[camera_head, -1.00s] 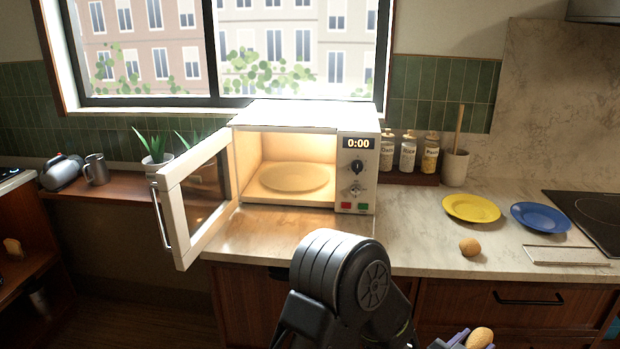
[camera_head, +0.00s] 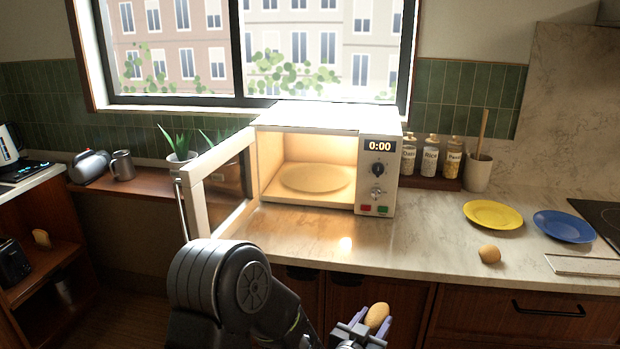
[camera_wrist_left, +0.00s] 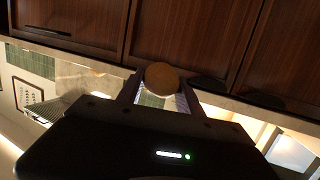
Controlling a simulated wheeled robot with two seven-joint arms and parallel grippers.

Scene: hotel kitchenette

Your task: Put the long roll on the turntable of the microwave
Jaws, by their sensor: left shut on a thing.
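My left gripper (camera_head: 362,328) is shut on a tan bread roll (camera_head: 377,317), low in front of the counter's front edge. The roll also shows end-on between the fingers in the left wrist view (camera_wrist_left: 162,77). The white microwave (camera_head: 330,118) stands on the counter with its door (camera_head: 207,188) swung open to the left. Its lit cavity holds the round turntable (camera_head: 315,178), which is bare. Another, rounder roll (camera_head: 489,254) lies on the counter to the right. My right gripper is not in view.
A yellow plate (camera_head: 493,214) and a blue plate (camera_head: 564,226) lie right on the counter (camera_head: 440,235), near a pale board (camera_head: 585,266). Jars (camera_head: 431,158) stand right of the microwave. The counter in front of the microwave is clear.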

